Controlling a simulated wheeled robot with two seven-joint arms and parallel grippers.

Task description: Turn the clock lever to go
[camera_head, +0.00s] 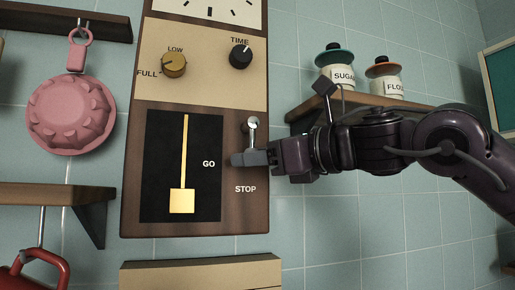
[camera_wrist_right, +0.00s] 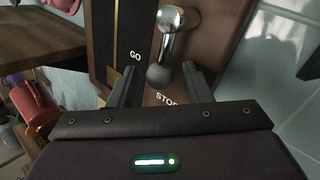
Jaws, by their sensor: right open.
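The wall clock (camera_head: 195,105) has a wooden case with a lever (camera_head: 252,123) on its right side. The lever has a bright metal shaft, and in the right wrist view (camera_wrist_right: 170,35) it hangs down to a dark round knob (camera_wrist_right: 159,77). The knob lies near the STOP label, below the level of GO. My right gripper (camera_head: 240,159) is open, with one finger on each side of the knob, also in the right wrist view (camera_wrist_right: 160,70). I cannot tell whether a finger touches it. In the head view the gripper hides the knob. My left gripper is out of view.
A gold pendulum (camera_head: 183,200) hangs in the clock's black panel. Two knobs, gold (camera_head: 174,65) and black (camera_head: 240,57), sit above. A shelf (camera_head: 300,112) with sugar (camera_head: 335,68) and flour (camera_head: 384,78) jars is behind my right arm. A pink mould (camera_head: 70,115) hangs at left.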

